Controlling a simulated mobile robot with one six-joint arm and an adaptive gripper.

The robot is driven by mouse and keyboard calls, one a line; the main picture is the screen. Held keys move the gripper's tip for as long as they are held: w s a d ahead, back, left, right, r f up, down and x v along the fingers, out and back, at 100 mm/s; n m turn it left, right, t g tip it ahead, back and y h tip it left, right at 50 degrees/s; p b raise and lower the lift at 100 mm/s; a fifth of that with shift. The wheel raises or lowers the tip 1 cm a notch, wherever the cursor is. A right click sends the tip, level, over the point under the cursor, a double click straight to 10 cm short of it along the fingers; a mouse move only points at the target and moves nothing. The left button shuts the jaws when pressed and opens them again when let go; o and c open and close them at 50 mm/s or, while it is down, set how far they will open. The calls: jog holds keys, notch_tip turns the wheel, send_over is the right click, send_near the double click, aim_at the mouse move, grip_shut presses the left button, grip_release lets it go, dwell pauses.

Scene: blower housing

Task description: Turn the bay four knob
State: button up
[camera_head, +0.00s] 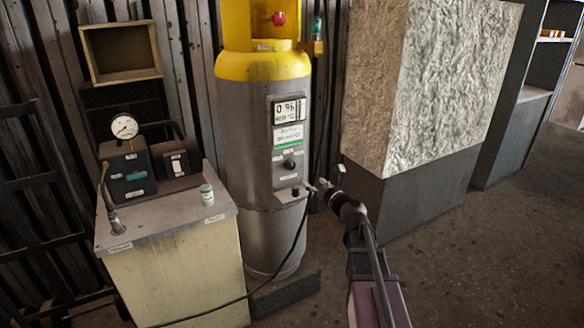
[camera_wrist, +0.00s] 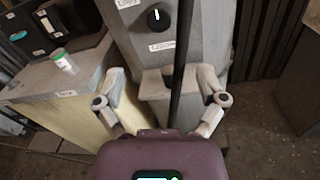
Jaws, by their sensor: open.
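A round black knob (camera_head: 289,165) sits on the grey panel of the tall cylinder, below a display reading 0.96 and a green-striped label. In the wrist view the knob (camera_wrist: 157,18) is at the top centre, with a white pointer mark about upright and small labels above and below it. I cannot read the labels well enough to tell which bay it is. My gripper (camera_wrist: 162,75) is open and empty, with its fingers spread below the knob and apart from it. In the head view my gripper (camera_head: 325,187) is right of and below the knob.
A small ledge (camera_head: 290,194) with a dark cable juts from the cylinder (camera_head: 246,120) below the knob. A cabinet (camera_head: 165,232) at left carries a gauge box (camera_head: 128,170), a switch box (camera_head: 180,164) and a small can (camera_head: 207,194). A large insulated block (camera_head: 440,85) stands right.

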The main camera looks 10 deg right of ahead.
aim_at(292, 166)
jog(key=x, duration=1.3)
jog(key=shift+d, duration=0.1)
jog(key=shift+c, duration=0.2)
jog(key=c, duration=1.1)
jog(key=shift+r+n, duration=0.1)
jog(key=shift+n, duration=0.3)
jog(key=n, duration=0.5)
jog(key=shift+w+p, duration=0.1)
jog(key=shift+p, duration=0.25)
jog(key=n, duration=0.5)
jog(key=shift+n+h, duration=0.4)
